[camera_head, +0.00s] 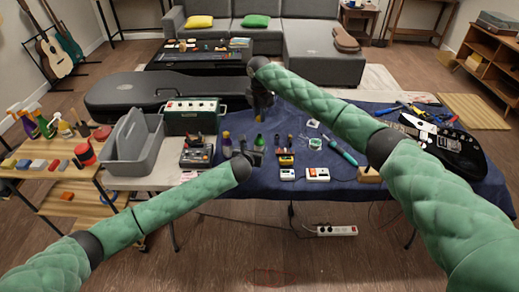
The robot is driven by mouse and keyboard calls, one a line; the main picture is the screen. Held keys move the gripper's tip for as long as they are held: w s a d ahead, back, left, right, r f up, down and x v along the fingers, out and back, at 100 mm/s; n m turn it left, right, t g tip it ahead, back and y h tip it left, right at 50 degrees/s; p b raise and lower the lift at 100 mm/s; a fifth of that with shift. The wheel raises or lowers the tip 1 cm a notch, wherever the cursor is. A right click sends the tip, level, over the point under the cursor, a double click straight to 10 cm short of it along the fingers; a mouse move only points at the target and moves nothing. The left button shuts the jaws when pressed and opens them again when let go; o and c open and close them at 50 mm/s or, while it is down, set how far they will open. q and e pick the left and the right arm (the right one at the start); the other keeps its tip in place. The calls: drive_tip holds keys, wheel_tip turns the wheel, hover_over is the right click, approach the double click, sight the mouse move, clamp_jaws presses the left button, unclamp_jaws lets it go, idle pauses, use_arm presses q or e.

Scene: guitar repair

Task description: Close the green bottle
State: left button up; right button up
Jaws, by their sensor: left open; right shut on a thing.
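The green bottle (259,141) is small in the head view and stands on the blue-covered table (355,185). My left gripper (253,155) is low beside the bottle, at its near side, with its jaws open. From here I cannot tell whether it touches the bottle. My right gripper (260,112) points down just above the bottle. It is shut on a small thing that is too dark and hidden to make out. The bottle's top is partly hidden, and I cannot see whether a cap sits on it.
Another bottle (227,145) stands left of the grippers, with small bottles and pedals to the right. A grey caddy (134,150), a green amplifier (192,115) and a dark device (196,154) stand further left. A black guitar (450,145) lies at the right end.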

sight(260, 141)
use_arm(q)
drive_tip(key=x, duration=1.1)
drive_tip(key=shift+w+f, duration=0.1)
drive_tip(key=shift+w, duration=0.2)
drive_tip(key=c, duration=1.5)
drive_tip(key=shift+o, duration=0.2)
use_arm(e)
drive_tip(key=shift+f, duration=2.5)
drive_tip(key=shift+f, duration=0.1)
drive_tip(key=shift+f, duration=0.75)
use_arm(q)
clamp_jaws()
use_arm(e)
drive_tip(key=shift+f, duration=0.6)
